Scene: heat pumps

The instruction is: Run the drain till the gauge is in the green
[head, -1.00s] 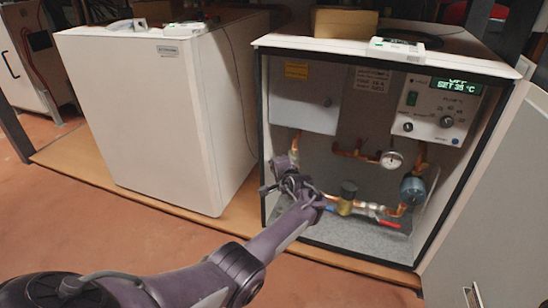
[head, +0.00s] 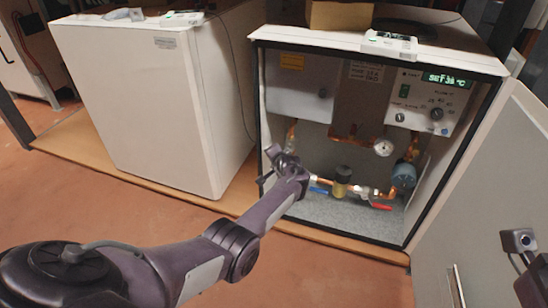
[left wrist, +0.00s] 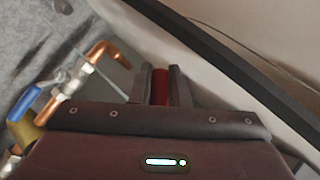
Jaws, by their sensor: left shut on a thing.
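The heat pump cabinet on the right stands open. A small round gauge (head: 384,147) with a white face sits on its copper piping; its needle and colours are too small to read. My left gripper (head: 276,160) is at the left side of the opening. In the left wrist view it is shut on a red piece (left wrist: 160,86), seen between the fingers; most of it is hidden. A blue valve handle (left wrist: 25,103) and a copper elbow (left wrist: 102,52) are beside it, apart from the fingers. My right gripper's fingers do not show.
A red lever (head: 381,207), a brass part (head: 341,180) and a blue pump (head: 403,175) line the lower piping. A control panel (head: 430,104) is at upper right. The open door (head: 480,190) bounds the right side. A closed white unit (head: 135,100) stands left.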

